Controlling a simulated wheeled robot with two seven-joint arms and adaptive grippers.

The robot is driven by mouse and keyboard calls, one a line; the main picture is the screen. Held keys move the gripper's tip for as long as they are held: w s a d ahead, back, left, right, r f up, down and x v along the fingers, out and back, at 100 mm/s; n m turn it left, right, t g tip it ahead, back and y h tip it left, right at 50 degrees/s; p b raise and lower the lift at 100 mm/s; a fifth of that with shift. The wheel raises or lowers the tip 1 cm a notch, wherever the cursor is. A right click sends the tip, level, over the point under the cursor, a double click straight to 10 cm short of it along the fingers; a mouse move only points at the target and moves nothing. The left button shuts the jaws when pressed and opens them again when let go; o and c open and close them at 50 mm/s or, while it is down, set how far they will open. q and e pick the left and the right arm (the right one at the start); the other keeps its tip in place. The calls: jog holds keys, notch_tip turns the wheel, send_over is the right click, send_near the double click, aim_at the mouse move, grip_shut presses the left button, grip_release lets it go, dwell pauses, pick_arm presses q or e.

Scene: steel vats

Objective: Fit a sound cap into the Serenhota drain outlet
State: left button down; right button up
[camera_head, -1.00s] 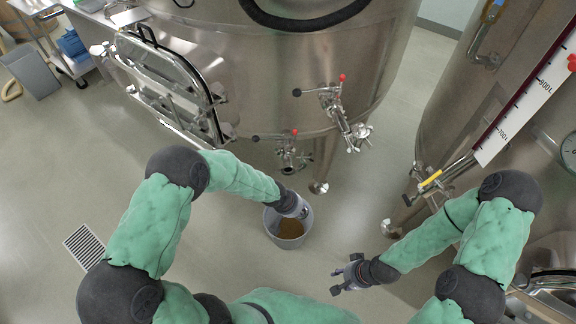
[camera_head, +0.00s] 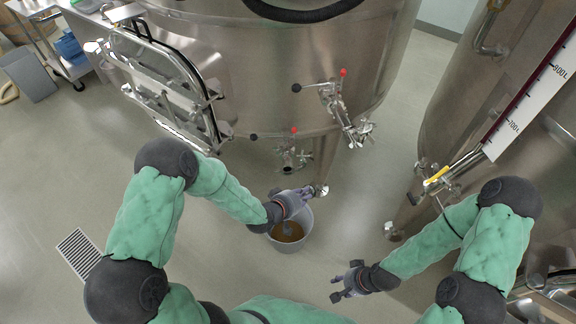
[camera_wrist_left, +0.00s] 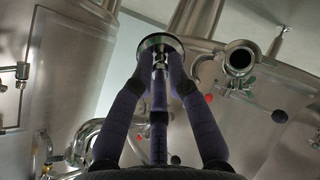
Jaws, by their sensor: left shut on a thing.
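My left gripper (camera_head: 312,192) is above the rim of a bucket, below and right of a drain outlet (camera_head: 289,163) on the big steel vat (camera_head: 270,70). In the left wrist view, its fingers (camera_wrist_left: 160,72) are shut on a round steel cap (camera_wrist_left: 161,41). An open, ring-shaped pipe end (camera_wrist_left: 240,57) faces the camera to the right of the cap, apart from it. No vat name is readable, and the cap's condition cannot be told. My right gripper (camera_head: 343,284) hangs low right of the bucket, fingers apart and seemingly empty.
The grey bucket (camera_head: 306,226) with brown liquid stands on the floor under my left gripper. A valve with a red knob (camera_head: 343,73) sticks out from the vat at the right. A second vat (camera_head: 520,170) stands at the right. A floor drain grate (camera_head: 78,253) is at the left.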

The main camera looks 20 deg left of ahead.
pick_arm(q)
jog(key=a+r+n+t+y+b, duration=0.5)
jog(key=a+t+y, duration=0.15)
jog(key=a, duration=0.25)
jog(key=w+d+f+n+y, duration=0.1)
jog(key=w+n+y, duration=0.2)
jog(key=w, duration=0.6)
jog(key=shift+w+f+n+y, duration=0.35)
jog(key=shift+n+y, duration=0.05)
jog(key=shift+y, duration=0.25)
jog(key=shift+m, duration=0.5)
notch_tip(320, 180, down, 6)
jog(key=b, duration=0.4)
jog(key=shift+r, duration=0.1)
jog(key=shift+f, duration=2.1)
dwell(0.6)
